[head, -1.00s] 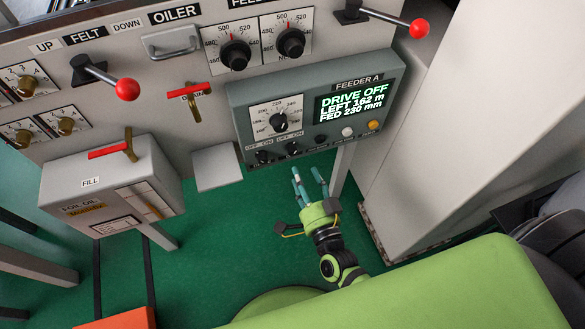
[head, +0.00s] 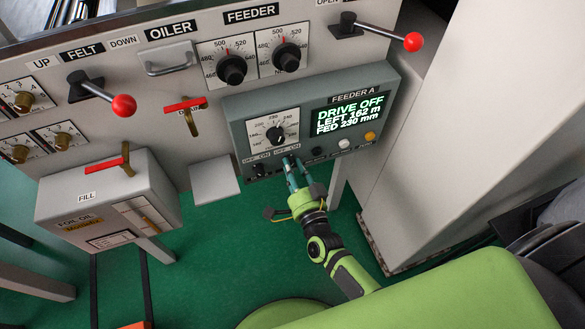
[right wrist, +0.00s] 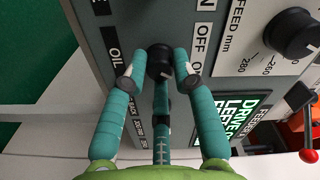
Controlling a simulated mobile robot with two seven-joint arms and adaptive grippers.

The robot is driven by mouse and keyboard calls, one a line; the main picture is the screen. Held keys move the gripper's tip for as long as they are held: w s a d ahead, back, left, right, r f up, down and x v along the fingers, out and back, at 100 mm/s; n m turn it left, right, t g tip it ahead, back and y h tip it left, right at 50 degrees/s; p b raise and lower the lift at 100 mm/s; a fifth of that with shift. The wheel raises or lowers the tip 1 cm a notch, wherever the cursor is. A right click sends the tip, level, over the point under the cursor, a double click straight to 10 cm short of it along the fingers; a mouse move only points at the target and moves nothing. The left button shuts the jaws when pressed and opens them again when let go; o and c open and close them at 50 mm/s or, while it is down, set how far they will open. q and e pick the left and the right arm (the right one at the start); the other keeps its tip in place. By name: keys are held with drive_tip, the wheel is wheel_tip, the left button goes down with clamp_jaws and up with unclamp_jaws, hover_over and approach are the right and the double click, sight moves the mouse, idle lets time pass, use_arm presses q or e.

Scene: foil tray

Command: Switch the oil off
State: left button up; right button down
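The oil knob (right wrist: 160,58) is a small black knob on the grey Feeder A panel (head: 235,128). In the right wrist view it sits between the word OIL and the OFF/ON marks; its pointer setting is too small to tell. In the head view the right gripper (head: 294,162) hides most of this knob at the panel's lower edge. My left gripper is not in view.
A similar black knob (head: 258,170) sits just left on the panel. Above are a feed dial (head: 276,134) and a lit display (head: 346,118) reading DRIVE OFF. White and orange buttons are at right. A foil oil box (head: 105,200) stands left; green floor lies below.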

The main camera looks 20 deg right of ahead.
drive_tip(key=shift+n, duration=0.3)
drive_tip(key=shift+n+p, duration=1.8)
drive_tip(key=shift+n, duration=3.8)
drive_tip(key=c, duration=1)
unclamp_jaws()
